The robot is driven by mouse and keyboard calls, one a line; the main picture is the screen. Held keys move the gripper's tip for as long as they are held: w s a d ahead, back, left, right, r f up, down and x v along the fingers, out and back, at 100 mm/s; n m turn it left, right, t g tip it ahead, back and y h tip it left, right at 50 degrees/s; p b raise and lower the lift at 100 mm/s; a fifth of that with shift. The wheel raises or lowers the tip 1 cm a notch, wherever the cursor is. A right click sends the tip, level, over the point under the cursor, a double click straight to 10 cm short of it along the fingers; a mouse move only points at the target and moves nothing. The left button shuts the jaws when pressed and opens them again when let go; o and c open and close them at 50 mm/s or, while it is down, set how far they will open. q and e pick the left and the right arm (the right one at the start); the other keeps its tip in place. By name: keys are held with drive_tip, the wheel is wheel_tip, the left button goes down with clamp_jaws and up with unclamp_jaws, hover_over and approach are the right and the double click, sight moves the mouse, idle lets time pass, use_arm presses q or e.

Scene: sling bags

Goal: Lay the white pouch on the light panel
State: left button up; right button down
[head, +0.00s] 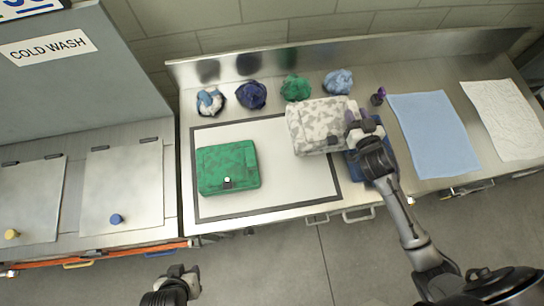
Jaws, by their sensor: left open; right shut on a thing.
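The white pouch (308,127), mottled with grey, is over the back right corner of the light panel (285,193), a white rectangle with a dark border. My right gripper (354,127) is shut on the pouch's right side. I cannot tell whether the pouch touches the panel or hangs just above it. A green pouch (222,165) lies on the left half of the panel. My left gripper (186,278) is open and empty, low in the view, in front of the counter and away from the pouches.
A dark blue item (353,168) is partly hidden under my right arm. Several crumpled cloths, one of them green (296,88), line the back of the counter. A blue cloth (434,133) and a white cloth (505,118) lie flat at right. The panel's front middle is clear.

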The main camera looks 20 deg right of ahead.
sight(321, 154)
drive_tip(key=shift+f, duration=0.2)
drive_tip(key=s+a+f, duration=0.1)
drive_tip(key=a+f, duration=0.1)
drive_tip(key=a, duration=0.1)
drive_tip(key=a+f, duration=0.2)
drive_tip(key=a, duration=0.2)
drive_tip(key=s+a+f, duration=0.1)
drive_tip(key=a+f, duration=0.2)
drive_tip(key=a, duration=0.1)
drive_tip(key=shift+s+a+b, duration=0.1)
drive_tip(key=shift+s+b, duration=0.2)
wheel_tip(321, 154, down, 3)
drive_tip(key=shift+r+b, duration=0.15)
drive_tip(key=shift+b, duration=0.2)
drive_tip(key=shift+f, duration=0.6)
drive_tip(key=shift+f, duration=0.2)
drive_tip(key=c, duration=0.8)
unclamp_jaws()
